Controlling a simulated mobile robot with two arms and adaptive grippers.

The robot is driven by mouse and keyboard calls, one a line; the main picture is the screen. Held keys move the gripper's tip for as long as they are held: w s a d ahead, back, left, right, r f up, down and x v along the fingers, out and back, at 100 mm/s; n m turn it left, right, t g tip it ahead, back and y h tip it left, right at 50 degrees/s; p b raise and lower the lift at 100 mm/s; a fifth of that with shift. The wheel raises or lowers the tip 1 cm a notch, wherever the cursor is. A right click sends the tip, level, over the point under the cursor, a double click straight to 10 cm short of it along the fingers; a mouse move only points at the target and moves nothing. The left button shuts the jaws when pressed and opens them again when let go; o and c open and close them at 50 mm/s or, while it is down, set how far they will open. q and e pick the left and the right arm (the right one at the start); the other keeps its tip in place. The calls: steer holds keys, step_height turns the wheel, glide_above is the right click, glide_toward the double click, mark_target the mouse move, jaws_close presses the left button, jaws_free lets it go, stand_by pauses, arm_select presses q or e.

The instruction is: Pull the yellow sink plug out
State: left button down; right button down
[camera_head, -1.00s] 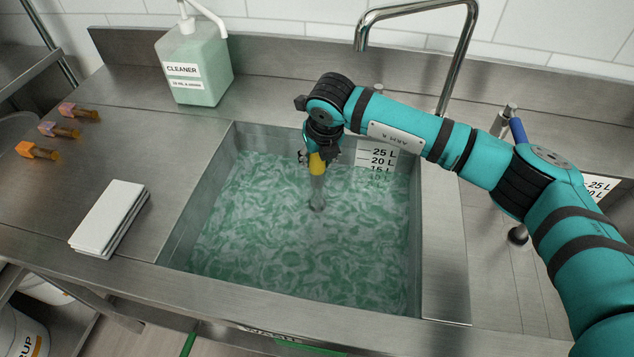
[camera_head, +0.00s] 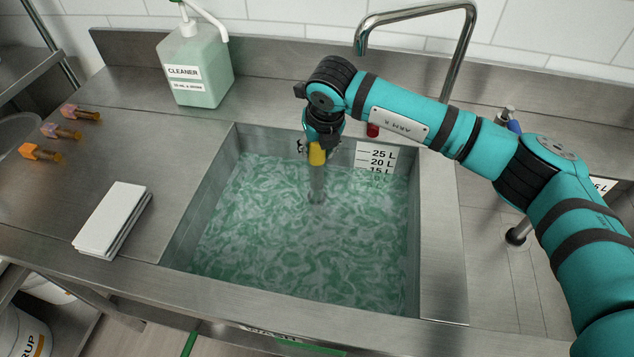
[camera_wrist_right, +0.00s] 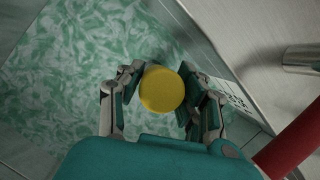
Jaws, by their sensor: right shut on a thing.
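The yellow sink plug (camera_head: 317,155) is a yellow round cap on top of a grey upright tube (camera_head: 317,183) that goes down into the green, foamy water of the sink (camera_head: 174,240). My right gripper (camera_head: 317,149) is over the far part of the sink and is shut on the yellow plug. In the right wrist view the plug's yellow top (camera_wrist_right: 162,90) sits between the two fingers of my right gripper (camera_wrist_right: 164,92). The tube's lower end is hidden under the water. My left gripper is not in view.
A cleaner bottle (camera_head: 195,68) stands behind the sink at the left. White folded cloths (camera_head: 112,217) and several orange-brown items (camera_head: 42,153) lie on the left counter. The tap (camera_head: 462,50) arches behind my right arm. A litre scale (camera_head: 376,159) marks the sink's back wall.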

steer(key=shift+r, duration=0.45)
steer(key=shift+r+p, duration=0.95)
steer(key=shift+r, duration=1.45)
steer(key=c, duration=1.5)
jaws_free()
jaws_close()
